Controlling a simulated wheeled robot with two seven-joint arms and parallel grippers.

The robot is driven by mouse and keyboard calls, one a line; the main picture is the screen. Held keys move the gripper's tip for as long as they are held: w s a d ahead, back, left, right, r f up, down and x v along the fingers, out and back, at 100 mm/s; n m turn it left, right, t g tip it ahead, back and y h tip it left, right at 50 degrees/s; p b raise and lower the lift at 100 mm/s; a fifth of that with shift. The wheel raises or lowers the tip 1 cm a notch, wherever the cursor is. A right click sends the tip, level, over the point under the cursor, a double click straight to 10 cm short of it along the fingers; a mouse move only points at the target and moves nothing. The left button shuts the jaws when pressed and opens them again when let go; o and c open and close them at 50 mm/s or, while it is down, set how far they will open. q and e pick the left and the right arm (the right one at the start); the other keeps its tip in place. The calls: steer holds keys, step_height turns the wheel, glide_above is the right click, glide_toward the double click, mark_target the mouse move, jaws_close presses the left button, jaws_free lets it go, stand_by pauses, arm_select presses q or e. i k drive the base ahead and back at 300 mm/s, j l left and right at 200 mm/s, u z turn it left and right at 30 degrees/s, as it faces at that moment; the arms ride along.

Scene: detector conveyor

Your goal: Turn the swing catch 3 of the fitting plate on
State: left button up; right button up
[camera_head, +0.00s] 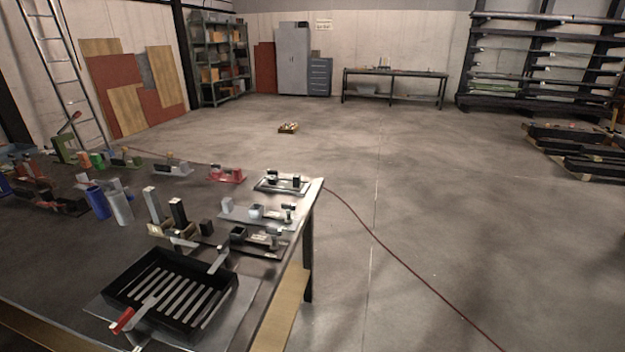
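Several small plates with blocks and catches on them stand along the right part of the dark table (262,290). A pale plate (236,213) and a darker plate (211,238) near the right edge carry small blocks. A light plate (262,187) with dark fittings lies at the far right corner. I cannot tell which of these is the fitting plate, and no number 3 is readable. The swing catch and its position are too small to make out. Neither of my grippers shows in the head view.
A black slotted tray (113,292) with a red-ended lever (123,320) lies at the table's front. Upright posts (178,213) and blue and grey cylinders (98,202) stand behind it.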

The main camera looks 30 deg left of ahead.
mark_target(174, 236)
steer(key=u, duration=1.95)
steer(key=j+z, duration=0.35)
steer(key=z, duration=0.15)
steer(key=k+j+z, duration=0.1)
steer(key=j+z, duration=0.2)
steer(key=z, duration=0.15)
steer(key=k+j+z, duration=0.1)
steer(key=j+z, duration=0.15)
steer(key=z, duration=0.25)
